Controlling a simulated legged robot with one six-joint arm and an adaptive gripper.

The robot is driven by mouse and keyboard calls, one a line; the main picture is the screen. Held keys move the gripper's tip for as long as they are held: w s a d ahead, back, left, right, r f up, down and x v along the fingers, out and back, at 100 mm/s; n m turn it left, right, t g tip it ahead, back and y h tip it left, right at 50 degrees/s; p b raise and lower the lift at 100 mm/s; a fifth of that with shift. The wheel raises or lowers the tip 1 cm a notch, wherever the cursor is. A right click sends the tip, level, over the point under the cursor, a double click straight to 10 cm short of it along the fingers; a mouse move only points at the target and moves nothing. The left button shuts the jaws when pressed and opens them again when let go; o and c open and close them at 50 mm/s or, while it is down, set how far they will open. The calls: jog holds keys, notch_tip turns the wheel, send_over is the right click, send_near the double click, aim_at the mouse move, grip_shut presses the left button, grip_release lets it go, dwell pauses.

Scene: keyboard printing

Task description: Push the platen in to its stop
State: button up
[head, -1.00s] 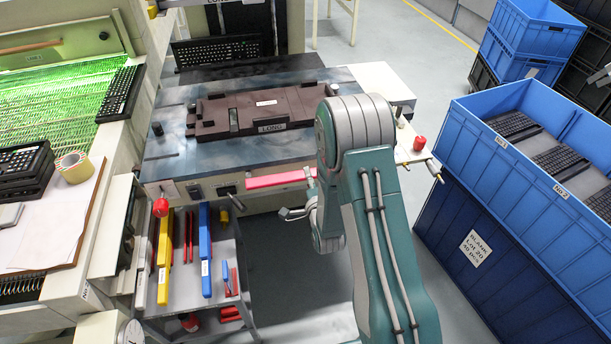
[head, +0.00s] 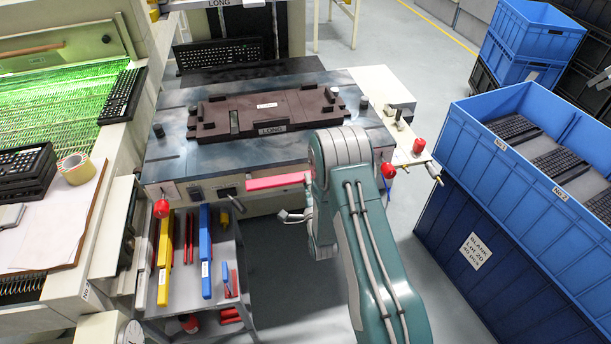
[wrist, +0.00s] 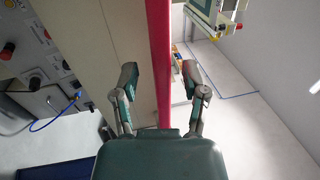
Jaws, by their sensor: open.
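The platen (head: 170,170) appears to be the mottled blue-grey plate in the head view, with a dark brown jig (head: 205,130) labelled LONG on it. A pink-red bar (head: 275,182) runs along its front edge and partly disappears behind my arm. In the wrist view the red bar (wrist: 159,60) runs lengthwise between the two fingers of my gripper (wrist: 159,74). The fingers are spread, with a visible gap on each side of the bar. In the head view my arm hides most of the gripper; only a bit of it shows left of the arm, below the bar.
A cart (head: 240,270) with yellow, blue and red tools stands below the platen's front left. Red knobs (head: 419,146) stick out at the front right. Blue crates (head: 500,190) stand at the right. A green-lit printer bed (head: 60,100) is at the left.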

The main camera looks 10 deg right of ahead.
jog(key=shift+x, duration=1.3)
grip_shut()
jog(key=shift+w, duration=0.15)
